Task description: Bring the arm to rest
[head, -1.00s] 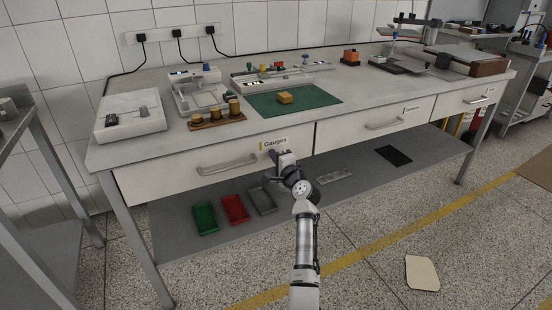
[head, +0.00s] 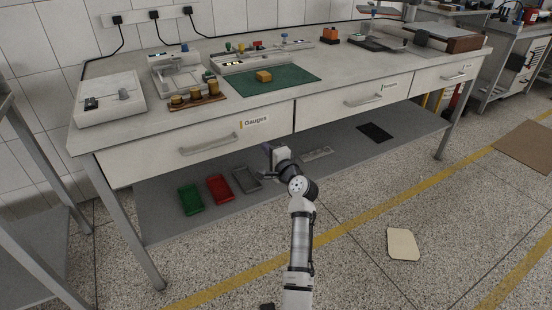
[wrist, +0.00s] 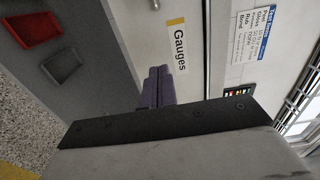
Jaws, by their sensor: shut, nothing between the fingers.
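My gripper (head: 267,149) is in front of the workbench, just below the Gauges drawer (head: 152,158) in the head view, with open shelf behind it. In the wrist view its two dark fingers (wrist: 158,86) are together and hold nothing. The Gauges label (wrist: 179,48) shows sideways just beyond the fingers. The drawer front looks flush with the bench, and its handle (head: 209,146) is left of my gripper. I see no contact between the gripper and the drawer.
Green (head: 190,199) and red (head: 219,189) trays and a grey tray (head: 246,180) lie on the lower shelf. The benchtop carries a green mat (head: 290,76) and several instruments. A beige sheet (head: 403,244) lies on the speckled floor, right of my arm. Floor around it is clear.

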